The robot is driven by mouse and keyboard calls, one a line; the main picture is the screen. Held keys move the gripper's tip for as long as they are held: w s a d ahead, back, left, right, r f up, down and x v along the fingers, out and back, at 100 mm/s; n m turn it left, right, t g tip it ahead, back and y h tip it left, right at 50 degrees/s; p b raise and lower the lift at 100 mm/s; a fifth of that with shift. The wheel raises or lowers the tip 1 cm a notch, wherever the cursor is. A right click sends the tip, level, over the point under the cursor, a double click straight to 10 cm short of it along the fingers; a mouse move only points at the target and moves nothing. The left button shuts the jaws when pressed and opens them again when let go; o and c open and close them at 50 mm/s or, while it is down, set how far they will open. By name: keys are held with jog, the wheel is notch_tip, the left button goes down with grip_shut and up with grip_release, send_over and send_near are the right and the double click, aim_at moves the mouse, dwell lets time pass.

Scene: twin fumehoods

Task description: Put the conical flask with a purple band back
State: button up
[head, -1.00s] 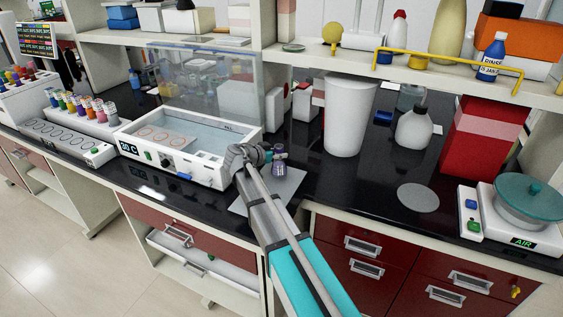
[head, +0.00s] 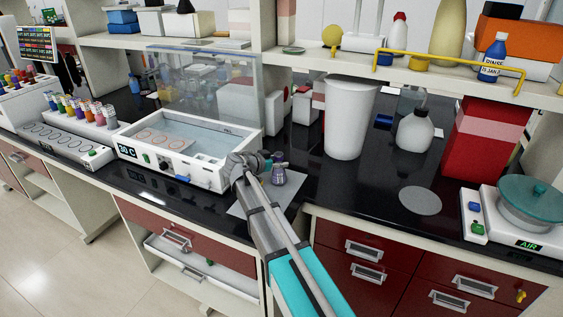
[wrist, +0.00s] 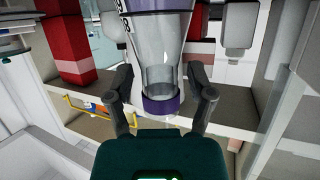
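The conical flask with a purple band (head: 279,175) is clear glass and upright in the head view, above or on a grey mat (head: 245,205) on the black bench; I cannot tell if its base touches. In the wrist view, which is upside down, the flask (wrist: 160,70) shows large, with its purple band (wrist: 160,105) at the neck and dark markings higher in the picture. My gripper (head: 268,160) reaches it from the left. In the wrist view my gripper (wrist: 161,72) has a finger on each side of the flask, seemingly closed on it.
A white water bath (head: 180,165) with a raised clear lid stands just left of my gripper. A tall white bin (head: 348,120) stands right of the flask, with a white bottle (head: 414,130) behind.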

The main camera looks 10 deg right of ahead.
jog(key=shift+r, duration=0.15)
dwell(0.3)
jog(key=shift+s+a+r+p, duration=0.25)
jog(key=shift+a+p, duration=0.1)
jog(key=shift+a, duration=0.1)
jog(key=p+v, duration=0.3)
jog(key=v, duration=0.8)
jog(key=shift+p, duration=0.3)
jog(key=shift+f, duration=0.15)
dwell(0.6)
